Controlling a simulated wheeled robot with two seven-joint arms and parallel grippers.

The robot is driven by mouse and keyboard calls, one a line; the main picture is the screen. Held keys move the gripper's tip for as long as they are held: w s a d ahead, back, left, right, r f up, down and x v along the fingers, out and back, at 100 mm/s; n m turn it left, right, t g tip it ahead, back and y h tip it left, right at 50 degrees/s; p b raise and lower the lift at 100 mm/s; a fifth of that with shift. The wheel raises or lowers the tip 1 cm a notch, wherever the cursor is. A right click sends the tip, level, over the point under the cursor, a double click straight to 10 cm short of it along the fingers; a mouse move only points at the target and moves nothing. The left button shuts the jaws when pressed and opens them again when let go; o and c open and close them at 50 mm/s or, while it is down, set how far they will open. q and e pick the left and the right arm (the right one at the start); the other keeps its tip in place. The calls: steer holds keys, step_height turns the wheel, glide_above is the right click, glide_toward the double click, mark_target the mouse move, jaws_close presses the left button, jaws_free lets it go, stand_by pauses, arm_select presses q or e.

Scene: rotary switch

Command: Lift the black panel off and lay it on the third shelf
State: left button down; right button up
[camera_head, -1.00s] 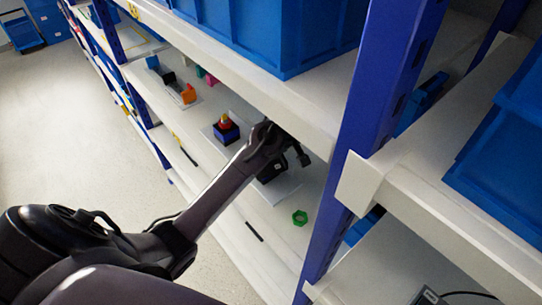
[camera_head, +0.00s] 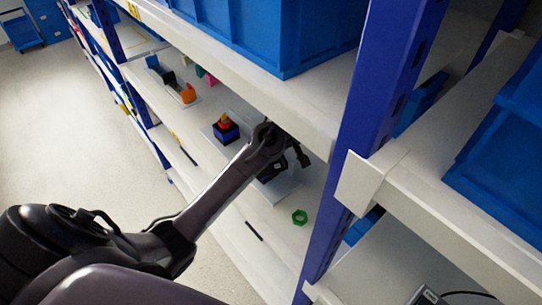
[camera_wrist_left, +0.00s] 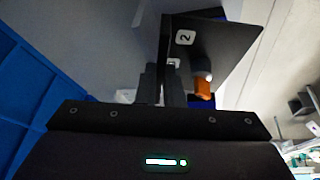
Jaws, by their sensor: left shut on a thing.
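The black panel (camera_wrist_left: 225,45) fills the upper middle of the left wrist view, with a white label marked 2 on its face. My left gripper (camera_wrist_left: 165,90) is shut on its near edge. In the head view the gripper (camera_head: 290,148) reaches into the shelf bay at the end of my left arm. Only a dark part of the panel shows there, below the wrist, so its contact with the shelf cannot be told. The white shelf (camera_head: 243,225) lies below it. My right gripper is out of view.
A blue block with a red and yellow top (camera_head: 226,128) stands left of the gripper. A green hexagonal ring (camera_head: 300,217) lies in front. Blue upright post (camera_head: 368,130) closes the right side; a shelf with a blue bin (camera_head: 270,35) overhangs the bay.

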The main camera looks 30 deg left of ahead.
arm_select(q)
steer(key=shift+r, duration=0.15)
steer(key=shift+r, duration=0.2)
steer(key=shift+r+b, duration=0.25)
steer(key=shift+b, duration=0.05)
step_height(320, 180, up, 6)
steer(key=b, duration=0.3)
steer(key=s+a+p, duration=0.1)
steer(key=s+a, duration=0.2)
steer(key=s, duration=0.5)
steer(key=s+a, duration=0.3)
steer(key=s, duration=0.6)
steer(key=shift+r+p, duration=0.15)
steer(key=shift+p, duration=0.25)
steer(key=shift+w, duration=0.1)
